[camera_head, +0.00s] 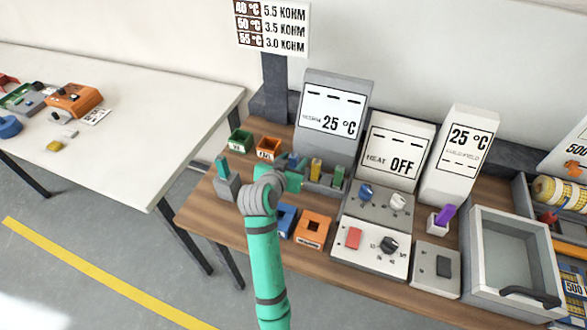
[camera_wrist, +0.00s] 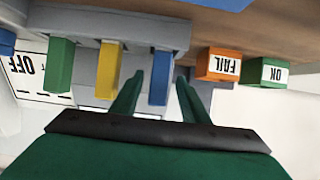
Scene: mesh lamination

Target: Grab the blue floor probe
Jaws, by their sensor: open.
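A blue probe (camera_wrist: 160,78) stands in a grey rack (camera_wrist: 150,33) beside a yellow probe (camera_wrist: 108,72) and a green probe (camera_wrist: 60,65). My gripper (camera_wrist: 157,92) is open in the wrist view, with its fingers on either side of the blue probe. I see no clear contact between them. In the head view, my gripper (camera_head: 291,176) is at the left end of the rack and partly hides the blue probe. The yellow probe (camera_head: 316,167) and green probe (camera_head: 338,176) show to its right.
Green (camera_head: 240,139) and orange (camera_head: 268,147) bins stand behind my gripper. Blue (camera_head: 286,221) and orange (camera_head: 313,228) square holders are in front. Displays and control boxes crowd the right.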

